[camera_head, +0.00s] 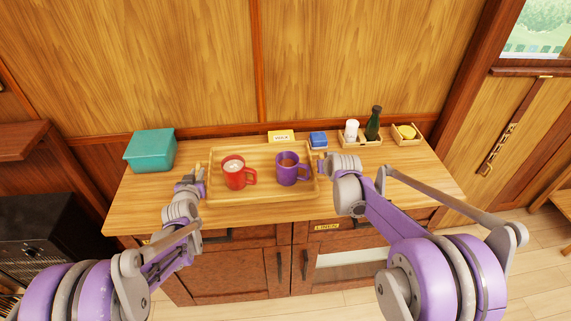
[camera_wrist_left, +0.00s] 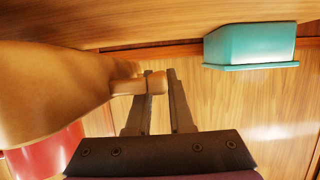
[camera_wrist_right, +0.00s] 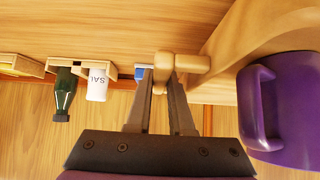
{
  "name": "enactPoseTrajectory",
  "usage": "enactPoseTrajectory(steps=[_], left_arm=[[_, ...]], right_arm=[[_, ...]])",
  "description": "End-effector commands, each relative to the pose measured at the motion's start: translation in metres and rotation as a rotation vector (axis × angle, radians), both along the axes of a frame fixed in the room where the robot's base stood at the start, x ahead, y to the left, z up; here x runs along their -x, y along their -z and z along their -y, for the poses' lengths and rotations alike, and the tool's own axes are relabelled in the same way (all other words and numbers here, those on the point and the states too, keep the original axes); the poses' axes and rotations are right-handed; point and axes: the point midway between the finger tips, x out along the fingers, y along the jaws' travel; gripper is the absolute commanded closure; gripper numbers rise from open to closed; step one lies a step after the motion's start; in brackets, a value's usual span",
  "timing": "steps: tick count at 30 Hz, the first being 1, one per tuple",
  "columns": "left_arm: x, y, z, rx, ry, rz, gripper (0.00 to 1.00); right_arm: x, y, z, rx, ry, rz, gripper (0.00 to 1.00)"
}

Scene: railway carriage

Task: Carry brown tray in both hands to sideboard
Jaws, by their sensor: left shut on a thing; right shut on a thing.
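The brown wooden tray (camera_head: 262,196) is over the top of the sideboard (camera_head: 140,205); I cannot tell whether it touches the surface. A red mug (camera_head: 235,174) with pale contents and a purple mug (camera_head: 289,170) with brown contents stand upright in it. My left gripper (camera_head: 199,180) is at the tray's left end, and the left wrist view shows its fingers shut on a tray handle (camera_wrist_left: 128,86). My right gripper (camera_head: 322,166) is at the right end, and the right wrist view shows its fingers shut on the other handle (camera_wrist_right: 188,63).
A teal box (camera_head: 149,151) stands left of the tray. Behind and right are a yellow box (camera_head: 281,136), a blue item (camera_head: 318,139), a caddy (camera_head: 361,142) with a white shaker (camera_head: 351,130) and green bottle (camera_head: 373,123), and a small yellow-filled crate (camera_head: 406,134). The right front top is clear.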

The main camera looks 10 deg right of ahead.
Motion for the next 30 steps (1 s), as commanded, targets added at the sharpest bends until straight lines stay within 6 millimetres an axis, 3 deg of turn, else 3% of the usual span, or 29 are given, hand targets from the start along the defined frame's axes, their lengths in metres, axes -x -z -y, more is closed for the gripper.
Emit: enactPoseTrajectory(steps=[17,30], left_arm=[[0.0,0.0,0.0,0.0,0.0,0.002,1.0],[0.0,0.019,0.0,0.0,0.0,0.002,1.0]], right_arm=[[0.0,0.001,0.0,0.0,0.0,0.002,1.0],[0.0,0.019,0.0,0.0,0.0,0.002,1.0]])
